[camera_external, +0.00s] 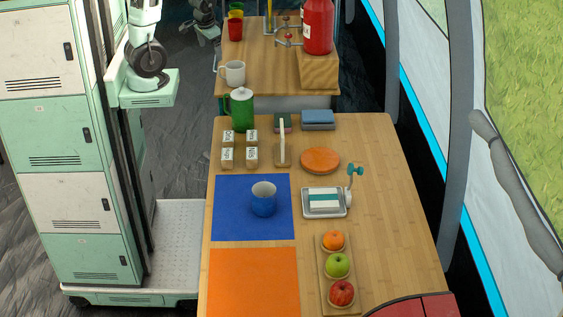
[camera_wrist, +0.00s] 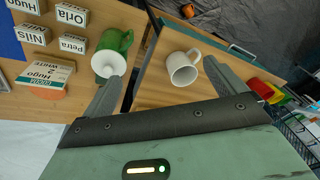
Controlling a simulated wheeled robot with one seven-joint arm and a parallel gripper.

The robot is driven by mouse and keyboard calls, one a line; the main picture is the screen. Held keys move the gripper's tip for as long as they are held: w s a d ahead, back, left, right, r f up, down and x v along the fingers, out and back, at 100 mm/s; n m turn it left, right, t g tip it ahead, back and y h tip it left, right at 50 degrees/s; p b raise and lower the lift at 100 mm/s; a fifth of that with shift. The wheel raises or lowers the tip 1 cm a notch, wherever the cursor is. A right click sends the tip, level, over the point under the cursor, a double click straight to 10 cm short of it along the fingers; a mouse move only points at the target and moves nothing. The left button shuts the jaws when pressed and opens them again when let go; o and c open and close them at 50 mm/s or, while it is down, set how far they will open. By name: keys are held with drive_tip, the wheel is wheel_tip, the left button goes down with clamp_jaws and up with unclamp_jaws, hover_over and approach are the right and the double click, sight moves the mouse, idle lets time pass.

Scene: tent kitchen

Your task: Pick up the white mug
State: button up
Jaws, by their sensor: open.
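The white mug (camera_external: 233,73) stands upright at the left front part of the far wooden table in the external view. In the wrist view the white mug (camera_wrist: 183,68) appears whole, its open mouth and handle visible. My gripper (camera_wrist: 162,70) is open, with its two dark fingers wide apart. In that view the mug appears between the fingertips, closer to the right one. Nothing is held, and the mug looks to be beyond the fingers, though the exact distance cannot be told.
A green jug with white lid (camera_external: 242,110) stands near the mug, on the near table; it shows beside the left finger (camera_wrist: 112,50). A red cup (camera_external: 235,30) and red cylinder (camera_external: 318,27) stand farther back.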

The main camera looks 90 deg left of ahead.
drive_tip(key=a+f+m+t+y+p, duration=0.25)
drive_tip(key=a+f+t+p, duration=0.2)
drive_tip(key=a+f, duration=0.45)
wheel_tip(320, 180, down, 2)
drive_tip(key=s+d+t+p, duration=0.2)
drive_tip(key=t+p, duration=0.1)
drive_tip(key=n+t+y+b, duration=0.2)
drive_tip(key=t+y+b, duration=0.1)
drive_tip(key=b, duration=0.6)
approach(234, 66)
drive_tip(key=w+d, duration=0.2)
drive_tip(key=shift+w+d+r, duration=0.1)
drive_tip(key=shift+w, duration=0.3)
drive_tip(key=shift+w+a+b, duration=0.35)
drive_tip(key=shift+w+b, duration=0.1)
drive_tip(key=shift+b, duration=0.05)
drive_tip(key=shift+w+a+n, duration=0.15)
drive_tip(key=shift+w+n, duration=0.1)
drive_tip(key=p+x, duration=0.2)
drive_tip(key=x, duration=0.3)
drive_tip(key=shift+s, duration=0.1)
drive_tip(key=c, duration=1.1)
